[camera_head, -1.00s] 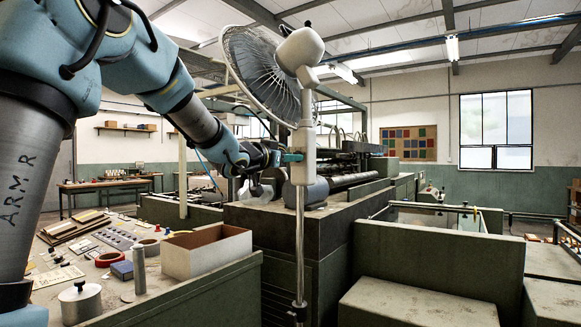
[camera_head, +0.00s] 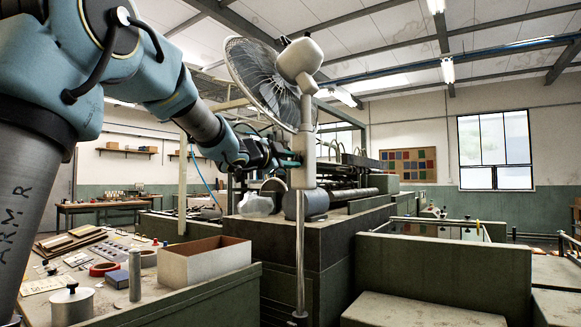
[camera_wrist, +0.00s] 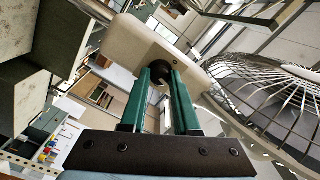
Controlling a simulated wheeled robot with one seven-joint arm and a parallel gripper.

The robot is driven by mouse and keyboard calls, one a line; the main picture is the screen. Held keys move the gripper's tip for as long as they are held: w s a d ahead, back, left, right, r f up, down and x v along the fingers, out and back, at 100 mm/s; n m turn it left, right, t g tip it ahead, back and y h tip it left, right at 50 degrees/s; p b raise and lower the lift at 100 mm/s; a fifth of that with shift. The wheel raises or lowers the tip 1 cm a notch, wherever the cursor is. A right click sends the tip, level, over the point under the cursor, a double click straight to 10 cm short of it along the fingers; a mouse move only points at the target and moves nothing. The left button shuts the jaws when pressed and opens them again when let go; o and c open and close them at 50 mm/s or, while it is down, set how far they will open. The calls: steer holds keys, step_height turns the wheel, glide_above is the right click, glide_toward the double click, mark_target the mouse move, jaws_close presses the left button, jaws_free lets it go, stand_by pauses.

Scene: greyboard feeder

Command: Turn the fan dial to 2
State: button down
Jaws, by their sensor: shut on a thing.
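The pedestal fan stands in the middle of the head view, with a wire cage (camera_head: 270,85), a white motor housing (camera_head: 300,58) and a thin metal pole (camera_head: 300,255). Its pale control box (camera_head: 304,165) sits on the pole. My gripper (camera_head: 291,158) reaches the box from the left. In the wrist view, the green fingers of my gripper (camera_wrist: 160,73) are shut on a small dark dial (camera_wrist: 158,77) on the face of the control box (camera_wrist: 146,40). The fingers hide most of the dial, and I cannot read its number. The fan cage also shows at the right (camera_wrist: 275,100).
A bench at lower left holds an open cardboard box (camera_head: 205,262), a lidded metal pot (camera_head: 72,303) and a red tape ring (camera_head: 103,269). A dark machine (camera_head: 345,225) stands close behind the fan. Low green panels (camera_head: 430,265) fill the right side.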

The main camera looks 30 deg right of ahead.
steer(key=shift+f+m+b, duration=0.1)
steer(key=shift+m+b, duration=0.2)
steer(key=shift+m, duration=0.3)
steer(key=c, duration=0.6)
jaws_free()
steer(key=shift+c, duration=0.2)
steer(key=b+v, duration=0.1)
steer(key=v, duration=0.9)
steer(key=shift+s+a+b, duration=0.15)
steer(key=shift+a+b, duration=0.25)
